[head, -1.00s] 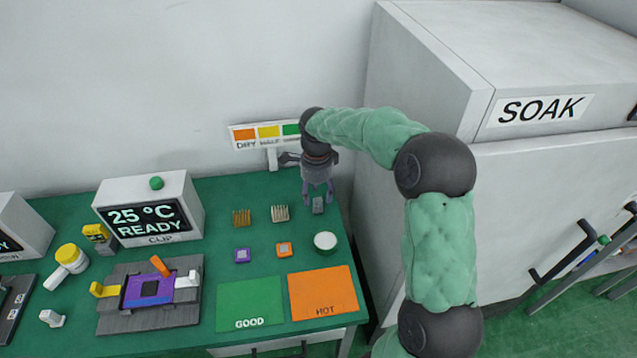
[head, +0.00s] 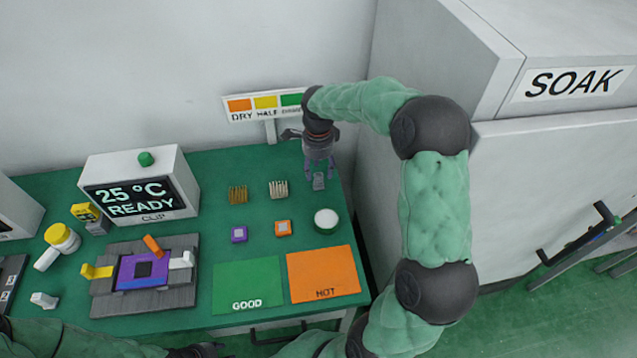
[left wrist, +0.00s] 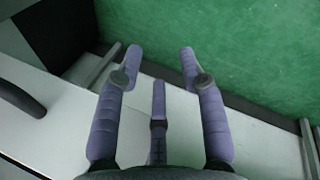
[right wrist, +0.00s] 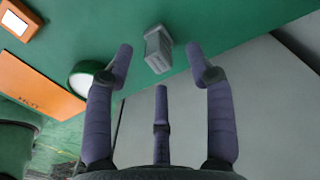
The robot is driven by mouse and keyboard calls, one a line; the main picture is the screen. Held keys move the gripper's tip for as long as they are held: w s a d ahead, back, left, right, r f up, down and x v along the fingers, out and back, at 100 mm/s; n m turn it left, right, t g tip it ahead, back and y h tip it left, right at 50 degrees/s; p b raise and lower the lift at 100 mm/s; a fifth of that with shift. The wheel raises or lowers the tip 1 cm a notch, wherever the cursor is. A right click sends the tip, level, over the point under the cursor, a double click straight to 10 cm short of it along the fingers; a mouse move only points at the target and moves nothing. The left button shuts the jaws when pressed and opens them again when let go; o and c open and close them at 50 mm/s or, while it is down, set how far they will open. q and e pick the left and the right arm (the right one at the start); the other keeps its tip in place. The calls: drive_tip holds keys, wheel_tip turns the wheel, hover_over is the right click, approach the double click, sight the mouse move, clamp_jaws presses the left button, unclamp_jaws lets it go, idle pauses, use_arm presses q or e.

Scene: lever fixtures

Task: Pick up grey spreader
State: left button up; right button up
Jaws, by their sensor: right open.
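The grey spreader (head: 318,181) is a small grey block on the green table near its back right corner. It also shows in the right wrist view (right wrist: 158,50), just beyond and between the fingertips. My right gripper (head: 318,172) points down over it with open, empty fingers; in the right wrist view the open fingers (right wrist: 160,62) stand either side of the block's near end, apart from it. My left gripper (left wrist: 160,62) is open and empty in the left wrist view, over the table's front edge and the floor. In the head view its arm shows at the bottom left.
A round white-topped green pot (head: 326,220), an orange block (head: 283,228) and a purple block (head: 239,233) stand in front of the spreader. Two brushes (head: 237,194) (head: 278,189) stand to its left. A colour sign (head: 266,104) stands behind. The SOAK cabinet (head: 540,150) is close on the right.

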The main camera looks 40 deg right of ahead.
sight(320, 174)
drive_tip(key=f+b, duration=0.1)
drive_tip(key=f, duration=0.1)
drive_tip(key=f+b, duration=0.1)
drive_tip(key=f, duration=0.1)
drive_tip(key=shift+s+d+f, duration=0.15)
drive_tip(key=shift+s, duration=0.05)
drive_tip(key=shift+f+b, duration=0.3)
drive_tip(key=shift+f, duration=0.1)
drive_tip(key=shift+r, duration=0.1)
drive_tip(key=shift+c, duration=0.3)
drive_tip(key=c, duration=0.9)
drive_tip(key=o, duration=1)
drive_tip(key=shift+c, duration=0.2)
drive_tip(key=shift+r, duration=0.15)
